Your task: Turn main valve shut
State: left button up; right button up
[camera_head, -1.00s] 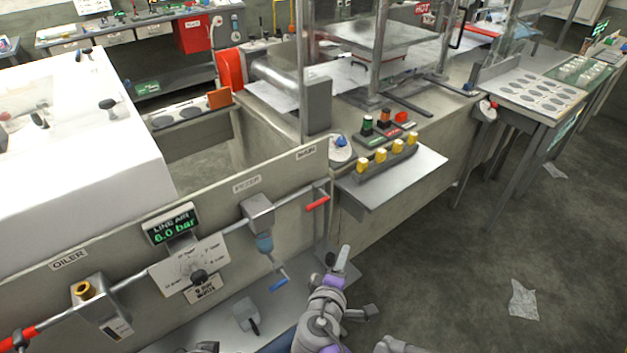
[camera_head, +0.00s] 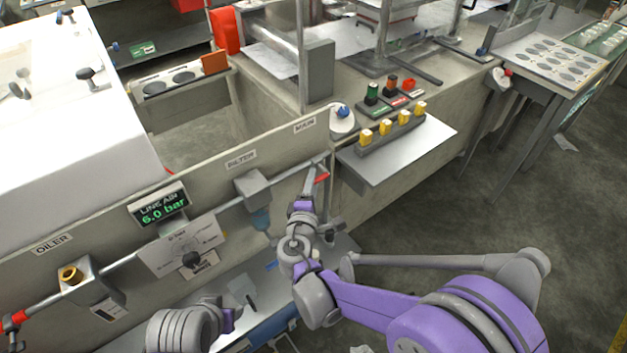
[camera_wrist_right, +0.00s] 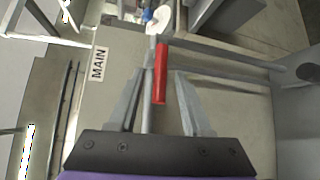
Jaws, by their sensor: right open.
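The main valve's red lever (camera_head: 322,178) is on the pipe under the MAIN label (camera_head: 305,125), at the right end of the panel. My right gripper (camera_head: 312,172) is at the lever and partly covers it in the head view. In the right wrist view the red lever (camera_wrist_right: 160,75) lies between the two spread fingers of the right gripper (camera_wrist_right: 158,78), lengthwise along them and closer to the left finger. I cannot tell whether it touches that finger. The display (camera_head: 159,206) reads LINE AIR 6.0 bar. My left wrist (camera_head: 190,326) shows at the bottom; its fingers cannot be made out.
A shelf with yellow-topped knobs (camera_head: 392,127) juts out to the right of the valve. Open floor (camera_head: 455,205) lies to the right.

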jog(key=shift+w+d, duration=0.1)
jog(key=shift+w, duration=0.45)
grip_shut()
dwell(1.1)
